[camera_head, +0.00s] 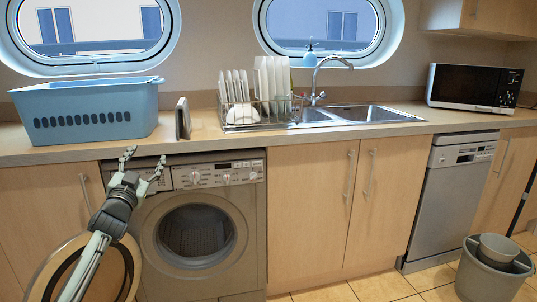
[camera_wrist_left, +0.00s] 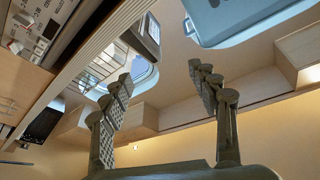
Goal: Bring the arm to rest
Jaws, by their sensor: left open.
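My left arm comes in from the lower left in the head view. Its gripper (camera_head: 144,157) is open and empty, in front of the washing machine's top left corner and a little below the counter edge. The fingers point up and stand apart. In the left wrist view the two fingers of the gripper (camera_wrist_left: 160,72) are spread with nothing between them. My right gripper is in neither view.
A blue basket (camera_head: 90,112) and a small dark upright object (camera_head: 183,118) stand on the counter (camera_head: 60,151) above the gripper. A washing machine (camera_head: 213,178) is behind it. Dish rack (camera_head: 240,115), sink and microwave (camera_head: 474,86) are farther right. A grey bin (camera_head: 488,278) stands on the floor.

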